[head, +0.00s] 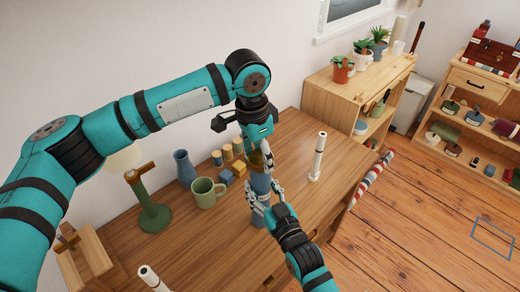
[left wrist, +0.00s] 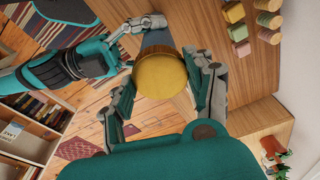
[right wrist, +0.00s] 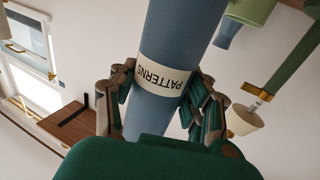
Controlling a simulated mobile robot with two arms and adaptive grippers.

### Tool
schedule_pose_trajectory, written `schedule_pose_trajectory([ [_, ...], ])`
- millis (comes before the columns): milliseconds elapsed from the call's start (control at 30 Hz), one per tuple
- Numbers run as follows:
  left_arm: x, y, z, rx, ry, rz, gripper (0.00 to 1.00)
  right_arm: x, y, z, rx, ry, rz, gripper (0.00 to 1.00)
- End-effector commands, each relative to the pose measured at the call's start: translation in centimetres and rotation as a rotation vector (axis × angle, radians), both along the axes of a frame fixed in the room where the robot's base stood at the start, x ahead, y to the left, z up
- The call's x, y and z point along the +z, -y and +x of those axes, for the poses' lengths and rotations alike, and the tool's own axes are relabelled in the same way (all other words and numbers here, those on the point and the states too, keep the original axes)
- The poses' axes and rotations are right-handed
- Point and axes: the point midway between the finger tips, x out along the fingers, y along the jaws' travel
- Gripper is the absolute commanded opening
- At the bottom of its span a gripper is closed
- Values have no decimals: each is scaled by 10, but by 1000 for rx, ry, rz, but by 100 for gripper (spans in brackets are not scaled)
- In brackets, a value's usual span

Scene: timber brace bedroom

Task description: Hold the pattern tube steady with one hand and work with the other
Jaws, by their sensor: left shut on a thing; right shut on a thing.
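The pattern tube (head: 260,184) is a blue cylinder standing upright on the wooden table, with a yellow cap (left wrist: 160,75) at its top end. My left gripper (head: 259,158) comes from above and is shut on the cap. My right gripper (head: 265,204) is lower and shut around the blue body. The tube's bottom is partly hidden by my right gripper.
A green mug (head: 207,193), a blue vase (head: 184,167), a green lamp (head: 152,212) and several small spools and blocks (head: 239,169) stand left of the tube. Bare table lies between that stick and the tube.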

Motion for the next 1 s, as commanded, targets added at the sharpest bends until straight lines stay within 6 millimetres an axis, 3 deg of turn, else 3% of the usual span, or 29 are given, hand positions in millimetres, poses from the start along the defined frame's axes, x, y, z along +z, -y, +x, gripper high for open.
schedule_pose_trajectory([
  [1000,-10,0,0,0,-1,0,38,0,0,0,0,0,0,0],
])
